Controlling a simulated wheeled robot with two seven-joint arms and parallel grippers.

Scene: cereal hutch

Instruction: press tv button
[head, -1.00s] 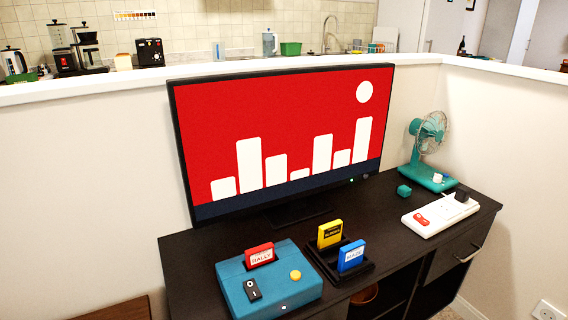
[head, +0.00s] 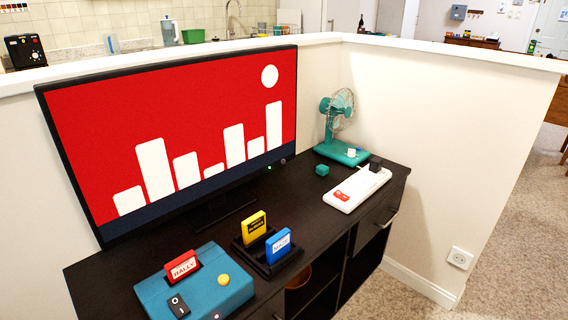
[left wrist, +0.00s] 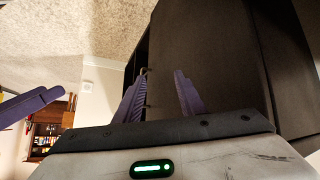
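The TV (head: 75,97) stands at the back of the dark desk in the head view. Its screen is lit red with white bars and a white disc. A small green light (head: 269,168) and a round dark button (head: 283,162) sit on its lower right bezel. My left gripper (left wrist: 157,88) shows in the left wrist view with its two purple fingers apart and nothing between them. A purple finger-like part (left wrist: 30,106) at that view's left edge looks like my other gripper. No gripper shows in the head view, and neither touches the TV there.
A low wall (head: 440,130) runs behind. Carpet lies open at right.

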